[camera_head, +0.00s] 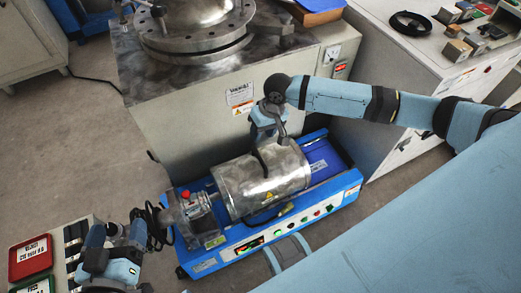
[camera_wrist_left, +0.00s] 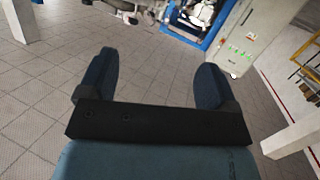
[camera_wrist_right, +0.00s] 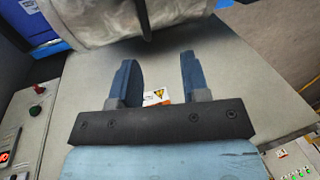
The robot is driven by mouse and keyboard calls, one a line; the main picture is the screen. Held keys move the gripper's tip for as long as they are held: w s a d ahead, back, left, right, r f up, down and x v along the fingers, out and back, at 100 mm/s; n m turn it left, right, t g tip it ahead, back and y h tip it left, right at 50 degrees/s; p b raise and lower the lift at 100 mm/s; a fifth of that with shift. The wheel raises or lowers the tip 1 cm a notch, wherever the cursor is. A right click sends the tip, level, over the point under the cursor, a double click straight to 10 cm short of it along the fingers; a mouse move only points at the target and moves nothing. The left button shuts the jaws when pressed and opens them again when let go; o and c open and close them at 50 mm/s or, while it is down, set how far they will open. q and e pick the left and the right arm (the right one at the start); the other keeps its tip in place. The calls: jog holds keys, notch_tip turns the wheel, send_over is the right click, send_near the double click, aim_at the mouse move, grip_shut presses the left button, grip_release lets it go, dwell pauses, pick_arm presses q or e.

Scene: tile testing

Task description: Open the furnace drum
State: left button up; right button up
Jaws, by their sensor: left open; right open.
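The furnace drum (camera_head: 262,183) is a silver cylinder lying on a blue base (camera_head: 240,243), and it looks closed. A dark curved handle (camera_wrist_right: 145,18) stands against the drum (camera_wrist_right: 90,22) at the top of the right wrist view. My right gripper (camera_wrist_right: 157,75) is open and empty, close to the drum's rear side in the head view; the handle is not between its fingers. My left gripper (camera_wrist_left: 156,75) is open and empty, with tiled floor beyond its fingers. In the head view my left arm is at the lower left, apart from the drum.
A grey cabinet (camera_head: 190,110) with a round metal flanged vessel (camera_head: 195,25) stands right behind the drum. The base's front has buttons and a display (camera_head: 250,245). A white bench (camera_head: 405,60) with small blocks is at the right. Red and green trays (camera_head: 30,258) lie at the lower left.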

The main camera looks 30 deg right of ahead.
jog(key=d, duration=0.2)
jog(key=b, duration=0.4)
send_near(260, 156)
jog(key=shift+m+h, duration=0.3)
jog(key=f, duration=0.2)
jog(key=a+f, duration=0.1)
jog(key=f, duration=0.2)
jog(key=shift+w+a+f, duration=0.25)
jog(key=shift+a+f, duration=0.05)
jog(key=shift+f, duration=0.1)
jog(key=shift+a+f+b, duration=0.2)
jog(key=shift+f+b, duration=0.3)
jog(key=shift+f, duration=0.5)
jog(key=shift+a+f, duration=0.1)
jog(key=shift+f, duration=0.35)
pick_arm(q)
notch_tip(260, 156, up, 6)
jog(key=d+t+h, duration=0.2)
jog(key=h, duration=0.1)
jog(key=shift+d+f+t, duration=0.25)
jog(key=shift+d+t, duration=0.05)
jog(key=shift+w, duration=0.1)
pick_arm(e)
grip_shut()
